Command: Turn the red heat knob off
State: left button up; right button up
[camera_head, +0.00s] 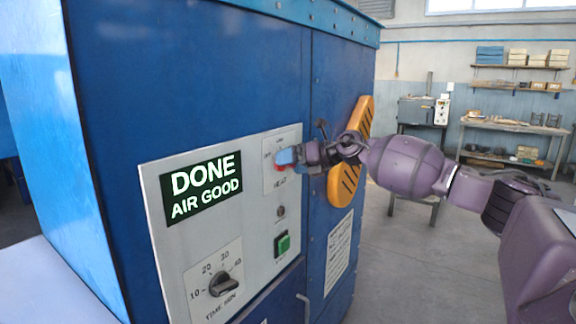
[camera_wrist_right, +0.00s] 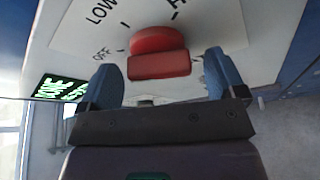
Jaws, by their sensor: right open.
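The red heat knob (camera_wrist_right: 158,45) sits on the white control panel (camera_wrist_right: 75,30). In the right wrist view, the OFF and LOW labels are to its left, and a partly cropped label is at the top. Which mark the knob points to cannot be told clearly. My right gripper (camera_wrist_right: 160,62) is open, with one blue finger on each side of the knob; a gap shows on both sides. In the head view, the right gripper (camera_head: 286,157) is at the panel and covers most of the red knob (camera_head: 281,168). My left gripper is not in view.
A display (camera_head: 201,188) reads DONE AIR GOOD. Below the heat knob are a green button (camera_head: 282,244) and a black time knob (camera_head: 222,284). An orange handle (camera_head: 343,180) stands out just behind my right gripper. The floor to the right of the blue machine is open.

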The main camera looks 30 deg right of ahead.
jog(key=b+v, duration=0.1)
jog(key=v, duration=0.8)
jog(key=shift+s, duration=0.15)
jog(key=shift+r, duration=0.1)
